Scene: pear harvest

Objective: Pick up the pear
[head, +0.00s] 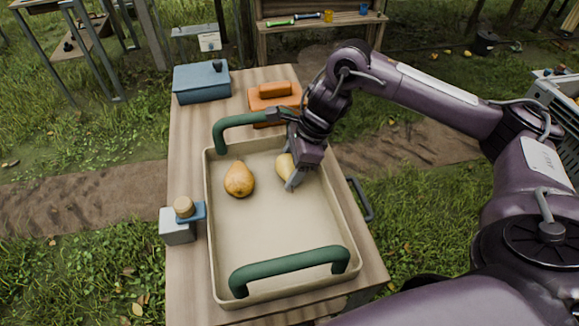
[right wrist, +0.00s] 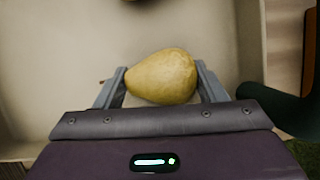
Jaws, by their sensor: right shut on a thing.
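Two yellow pears are in a beige tray (head: 285,225) with green handles. One pear (head: 239,180) sits on the tray floor at the left, apart from my gripper. The other pear (head: 284,167) is at the far right of the tray, partly hidden by my right gripper (head: 290,178). In the right wrist view this pear (right wrist: 163,76) lies on its side between the two grey fingers of my right gripper (right wrist: 162,84), which are shut on it. I cannot tell whether it is clear of the tray floor. My left gripper is not in view.
The tray stands on a wooden table (head: 185,140). A blue box (head: 201,83) and an orange case (head: 274,97) stand behind it. A grey block with a blue piece (head: 178,229) is left of the tray. The tray's middle and front floor are clear.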

